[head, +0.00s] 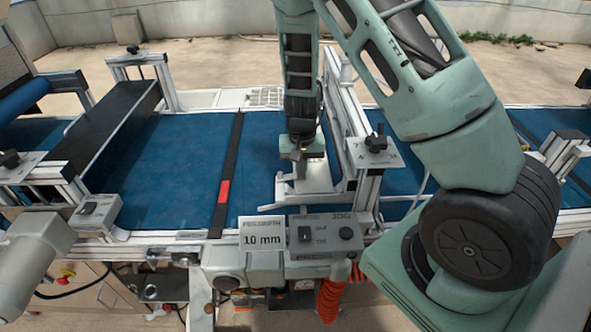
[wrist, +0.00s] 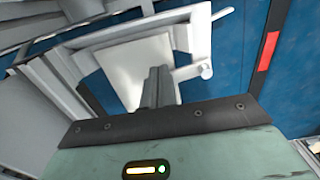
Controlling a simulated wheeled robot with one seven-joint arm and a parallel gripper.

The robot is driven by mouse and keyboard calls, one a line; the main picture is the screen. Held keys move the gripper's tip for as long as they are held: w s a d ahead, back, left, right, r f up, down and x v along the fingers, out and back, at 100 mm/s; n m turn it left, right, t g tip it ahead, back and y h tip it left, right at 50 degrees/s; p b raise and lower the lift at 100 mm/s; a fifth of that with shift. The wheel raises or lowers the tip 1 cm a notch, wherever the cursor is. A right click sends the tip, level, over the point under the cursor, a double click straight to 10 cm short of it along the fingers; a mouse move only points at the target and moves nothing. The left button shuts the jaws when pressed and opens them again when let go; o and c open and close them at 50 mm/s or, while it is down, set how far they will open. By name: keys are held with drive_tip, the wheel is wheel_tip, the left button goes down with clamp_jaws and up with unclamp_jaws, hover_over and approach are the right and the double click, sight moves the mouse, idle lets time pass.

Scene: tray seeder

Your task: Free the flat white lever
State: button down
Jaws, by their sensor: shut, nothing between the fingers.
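A flat white plate (wrist: 130,66), which looks like the lever, lies under my fingers in the wrist view, within a pale metal frame. In the head view a flat white piece (head: 318,175) shows just right of my fingertips, partly hidden by my arm. My gripper (wrist: 158,78) points down at the plate, with its fingers together and nothing between them. In the head view my gripper (head: 301,155) is low over the blue belt, beside the metal frame. I cannot tell whether the fingertips touch the plate. A thin pale arm with a rounded end (wrist: 205,71) sits beside it.
The blue belt (head: 175,160) is clear to the left, crossed by a black strip with a red mark (head: 223,192). An upright metal frame with a black knob (head: 375,140) stands close on the right. A 10 mm sign (head: 262,239) and switch box (head: 324,236) stand in front.

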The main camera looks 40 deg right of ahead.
drive_tip(key=shift+f, duration=0.2)
drive_tip(key=shift+f+b, duration=0.8)
drive_tip(key=shift+b, duration=0.05)
drive_tip(key=shift+w, duration=0.1)
